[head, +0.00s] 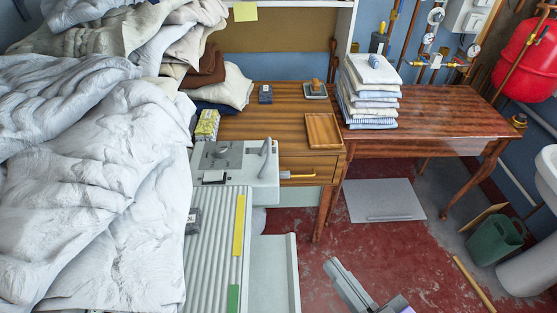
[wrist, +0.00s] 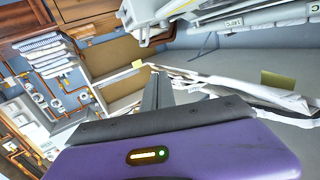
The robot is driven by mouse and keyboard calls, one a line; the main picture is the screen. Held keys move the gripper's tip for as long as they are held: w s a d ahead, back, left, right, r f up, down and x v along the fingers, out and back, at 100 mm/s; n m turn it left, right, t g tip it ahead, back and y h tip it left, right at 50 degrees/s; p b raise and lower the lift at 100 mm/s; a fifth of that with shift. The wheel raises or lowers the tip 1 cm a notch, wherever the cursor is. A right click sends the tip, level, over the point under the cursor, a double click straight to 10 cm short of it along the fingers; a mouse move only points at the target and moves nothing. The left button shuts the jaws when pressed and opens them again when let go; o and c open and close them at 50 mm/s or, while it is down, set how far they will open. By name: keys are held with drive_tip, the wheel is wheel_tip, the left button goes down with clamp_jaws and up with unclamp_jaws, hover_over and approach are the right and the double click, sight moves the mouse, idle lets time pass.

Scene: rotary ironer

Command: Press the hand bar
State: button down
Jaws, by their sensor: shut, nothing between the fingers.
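The rotary ironer stands left of centre in the head view, with a pale end housing (head: 262,180) and a ribbed grey surface (head: 212,240). Along its right side runs a long narrow strip with a yellow part (head: 239,225) and a green part (head: 234,298). I cannot tell for sure whether this strip is the hand bar. My gripper (head: 336,268) is at the bottom of the head view, right of the ironer's pale front tray (head: 292,270) and apart from it. Its grey fingers (wrist: 157,92) are shut and empty in the wrist view, beyond its purple body.
A large pile of white linen (head: 90,190) covers the left. Red floor (head: 390,260) is clear around my gripper.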

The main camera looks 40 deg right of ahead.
drive_tip(key=w+d+f+m+h+b, duration=0.2)
drive_tip(key=w+d+m, duration=0.4)
drive_tip(key=w+m, duration=0.4)
drive_tip(key=w+d+f+m+h+b, duration=0.2)
drive_tip(key=w+d+f+m+b, duration=0.2)
drive_tip(key=w+m, duration=0.7)
drive_tip(key=shift+w+d+m+h, duration=0.25)
drive_tip(key=shift+d+m, duration=0.35)
drive_tip(key=shift+d, duration=0.55)
drive_tip(key=shift+w+d+r+p, duration=0.1)
drive_tip(key=shift+w+r+p, duration=0.1)
drive_tip(key=shift+w, duration=1.7)
drive_tip(key=shift+w+d+r+p, duration=0.1)
drive_tip(key=shift+w+r, duration=0.15)
drive_tip(key=shift+w, duration=1.7)
drive_tip(key=shift+w+d+r+p, duration=0.1)
drive_tip(key=shift+w+r, duration=0.1)
drive_tip(key=shift+w, duration=1.7)
